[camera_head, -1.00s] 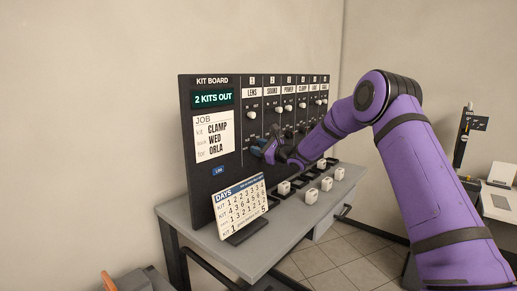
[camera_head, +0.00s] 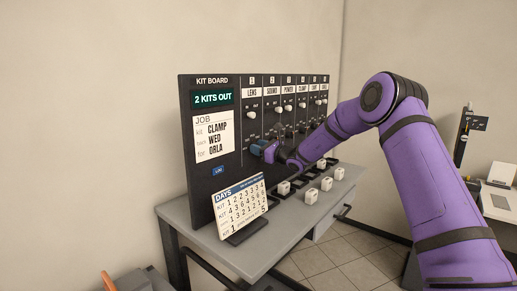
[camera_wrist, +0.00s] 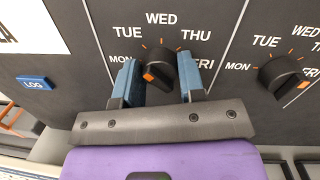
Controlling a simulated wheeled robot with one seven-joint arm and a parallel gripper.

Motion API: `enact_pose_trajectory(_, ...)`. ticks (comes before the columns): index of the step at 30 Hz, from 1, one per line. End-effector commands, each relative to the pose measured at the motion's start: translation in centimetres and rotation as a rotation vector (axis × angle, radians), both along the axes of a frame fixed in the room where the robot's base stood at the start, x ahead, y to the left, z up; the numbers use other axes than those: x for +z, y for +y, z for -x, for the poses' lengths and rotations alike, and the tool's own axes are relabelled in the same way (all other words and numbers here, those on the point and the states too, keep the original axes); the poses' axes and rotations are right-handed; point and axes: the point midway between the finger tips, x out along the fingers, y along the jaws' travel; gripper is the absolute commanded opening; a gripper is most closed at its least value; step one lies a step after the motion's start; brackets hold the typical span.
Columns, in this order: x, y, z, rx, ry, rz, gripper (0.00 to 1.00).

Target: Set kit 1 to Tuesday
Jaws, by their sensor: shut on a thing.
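The kit 1 dial (camera_wrist: 160,69) is a black knob with an orange mark, ringed by the days MON to FRI. In the wrist view its orange mark faces lower left, on the MON side; the tick it lines up with is partly hidden by my finger. My gripper (camera_wrist: 158,82) is shut on this knob, one blue finger on each side. In the head view my gripper (camera_head: 266,150) is at the first column of the kit board (camera_head: 213,178), under the LENS label (camera_head: 252,92), and covers the dial.
The neighbouring dial (camera_wrist: 281,75) is close on the right, its orange mark facing lower right. A blue LOG button (camera_wrist: 37,83) is on the left. In the head view, a DAYS card (camera_head: 240,207) and several white tagged blocks (camera_head: 326,184) stand on the grey desk (camera_head: 178,211).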

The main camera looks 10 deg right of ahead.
Motion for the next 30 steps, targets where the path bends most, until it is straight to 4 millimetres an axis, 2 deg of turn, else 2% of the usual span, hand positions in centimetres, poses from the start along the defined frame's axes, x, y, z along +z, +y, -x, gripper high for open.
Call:
enact_pose_trajectory(1,-0.2,0.0,0.0,0.000,0.003,0.001,0.41)
enact_pose_trajectory(3,-0.2,0.0,0.0,-0.001,0.003,0.001,0.57)
enact_pose_trajectory(4,-0.1,0.0,0.0,0.000,0.002,0.001,0.62)
enact_pose_trajectory(16,-0.1,-0.6,0.6,0.000,0.000,0.001,0.62)
enact_pose_trajectory(30,-0.7,-5.8,6.7,-0.002,0.002,0.002,0.62)
